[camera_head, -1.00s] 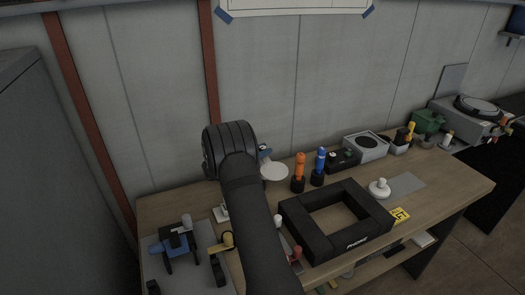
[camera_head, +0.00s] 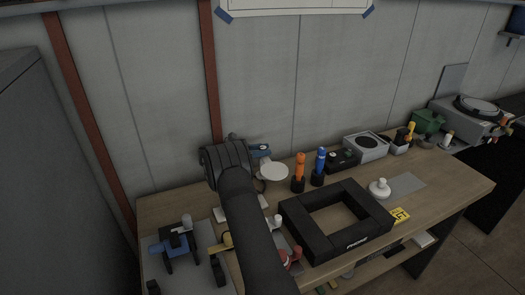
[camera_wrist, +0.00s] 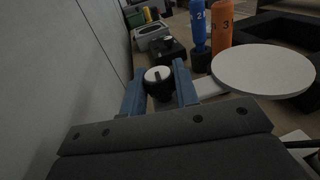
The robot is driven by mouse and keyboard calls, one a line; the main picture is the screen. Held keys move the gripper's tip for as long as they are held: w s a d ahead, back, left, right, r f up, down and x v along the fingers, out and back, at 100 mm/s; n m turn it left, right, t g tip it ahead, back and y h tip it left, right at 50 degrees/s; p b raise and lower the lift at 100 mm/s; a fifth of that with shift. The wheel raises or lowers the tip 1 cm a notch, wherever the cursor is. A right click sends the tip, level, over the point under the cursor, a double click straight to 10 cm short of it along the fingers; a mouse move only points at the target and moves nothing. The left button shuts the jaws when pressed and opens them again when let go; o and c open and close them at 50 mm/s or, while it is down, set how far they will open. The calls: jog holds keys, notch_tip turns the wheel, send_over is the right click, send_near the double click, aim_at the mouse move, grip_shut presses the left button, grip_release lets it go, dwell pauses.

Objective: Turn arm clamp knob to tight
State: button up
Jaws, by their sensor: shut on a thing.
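The arm clamp knob (camera_wrist: 158,76) is a small black knob with a white top and a dark pointer mark. In the wrist view it sits between the two blue fingers of my gripper (camera_wrist: 159,88), which is shut on it. A white round disc (camera_wrist: 262,69) is to the right of the knob, and it also shows in the head view (camera_head: 274,171). In the head view my gripper (camera_head: 261,152) is near the wall, at the back of the bench. My wrist hides most of it there, and I cannot make out the knob in that view.
An orange bottle (camera_head: 300,166) and a blue bottle (camera_head: 320,161) stand right of the disc. A black square frame (camera_head: 378,202) lies on the bench (camera_head: 450,182). A blue-and-black device (camera_head: 178,247) is at front left. The wall (camera_head: 160,110) is close behind my gripper.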

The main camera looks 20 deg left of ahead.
aim_at(265, 148)
jog(key=o, duration=0.9)
jog(key=shift+o, duration=0.2)
jog(key=shift+r, duration=0.1)
jog(key=shift+r, duration=0.35)
jog(key=r, duration=0.2)
jog(key=d+r, duration=0.1)
jog(key=r, duration=0.1)
jog(key=s+d+r, duration=0.1)
jog(key=d+r, duration=0.5)
jog(key=d, duration=0.4)
jog(key=shift+d, duration=0.35)
jog(key=shift+r, duration=0.1)
